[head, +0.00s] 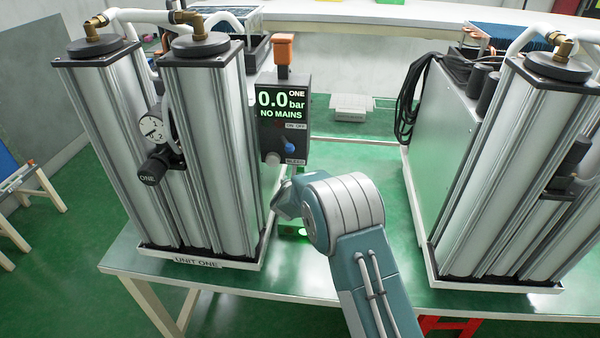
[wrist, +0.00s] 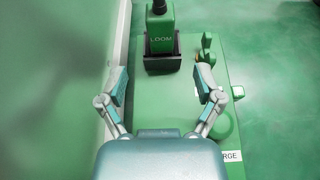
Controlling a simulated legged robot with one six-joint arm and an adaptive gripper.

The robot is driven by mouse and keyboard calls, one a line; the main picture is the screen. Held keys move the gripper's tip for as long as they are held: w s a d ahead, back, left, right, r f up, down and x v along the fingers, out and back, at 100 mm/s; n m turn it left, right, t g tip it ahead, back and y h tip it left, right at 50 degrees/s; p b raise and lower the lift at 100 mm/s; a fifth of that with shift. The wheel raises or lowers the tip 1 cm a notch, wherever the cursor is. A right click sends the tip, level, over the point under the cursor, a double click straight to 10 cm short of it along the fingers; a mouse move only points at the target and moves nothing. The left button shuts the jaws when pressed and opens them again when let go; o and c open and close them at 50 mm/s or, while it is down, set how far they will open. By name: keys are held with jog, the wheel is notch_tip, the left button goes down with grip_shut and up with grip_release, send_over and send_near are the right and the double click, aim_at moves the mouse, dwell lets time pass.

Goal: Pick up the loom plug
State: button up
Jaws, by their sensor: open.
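In the head view my arm hides the gripper and the plug.
A pale wall or side (wrist: 112,40) runs close by the left finger. A small green knob (wrist: 207,45) stands right of the plug. In the head view, UNIT ONE's columns (head: 195,150) stand left, a control box (head: 283,118) beside them, and another column unit (head: 510,160) right.

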jog(key=shift+x, duration=4.35)
jog(key=shift+d, duration=0.1)
grip_shut()
